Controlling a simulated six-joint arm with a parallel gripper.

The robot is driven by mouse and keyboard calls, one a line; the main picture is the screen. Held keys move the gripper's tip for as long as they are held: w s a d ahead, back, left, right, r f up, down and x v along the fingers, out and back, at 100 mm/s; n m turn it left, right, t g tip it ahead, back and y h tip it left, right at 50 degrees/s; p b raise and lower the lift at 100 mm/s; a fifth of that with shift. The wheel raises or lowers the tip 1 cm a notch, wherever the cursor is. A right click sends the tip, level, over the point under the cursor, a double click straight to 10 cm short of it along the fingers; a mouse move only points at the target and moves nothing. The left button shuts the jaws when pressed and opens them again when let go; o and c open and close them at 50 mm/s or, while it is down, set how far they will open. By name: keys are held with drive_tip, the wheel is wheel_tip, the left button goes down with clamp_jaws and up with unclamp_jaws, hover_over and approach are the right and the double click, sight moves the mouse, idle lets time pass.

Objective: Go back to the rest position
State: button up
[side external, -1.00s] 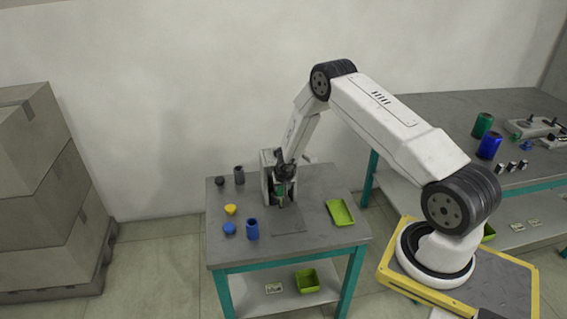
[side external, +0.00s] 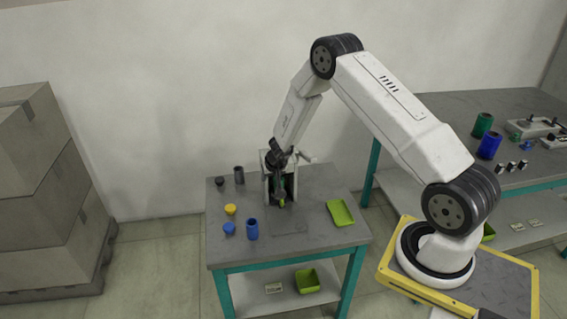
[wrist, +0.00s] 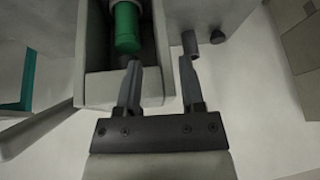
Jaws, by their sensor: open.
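My gripper (side external: 278,158) is above the winding machine on the small table, in the side view. In the wrist view my gripper (wrist: 160,75) is open, with nothing between its two fingers. A green bobbin (wrist: 127,28) sits in the grey winding machine (wrist: 93,60), ahead of the left finger and apart from it. In the side view the winding machine (side external: 266,180) stands near the back of the table, and the arm partly hides it.
On the small table (side external: 310,230) are a blue bobbin (side external: 252,229), a blue piece (side external: 229,228), a yellow piece (side external: 230,209), a dark cylinder (side external: 239,175) and a lime tray (side external: 340,212). A bench at right holds green (side external: 482,125) and blue (side external: 489,146) cylinders. Boxes stand far left.

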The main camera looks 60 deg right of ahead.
drive_tip(key=s+a+r+n+y, duration=0.3)
drive_tip(key=s+a+r+n, duration=0.15)
drive_tip(key=a+r, duration=0.95)
drive_tip(key=s+a+r+n+g, duration=0.1)
drive_tip(key=s+a+r, duration=0.1)
drive_tip(key=s, duration=0.6)
drive_tip(key=s+a+r+n, duration=0.2)
drive_tip(key=s+a+r, duration=0.1)
drive_tip(key=s, duration=0.6)
drive_tip(key=shift+s+a+g, duration=0.3)
drive_tip(key=shift+a+g, duration=0.1)
drive_tip(key=shift+a, duration=0.2)
drive_tip(key=shift+o, duration=0.3)
drive_tip(key=shift+r, duration=0.1)
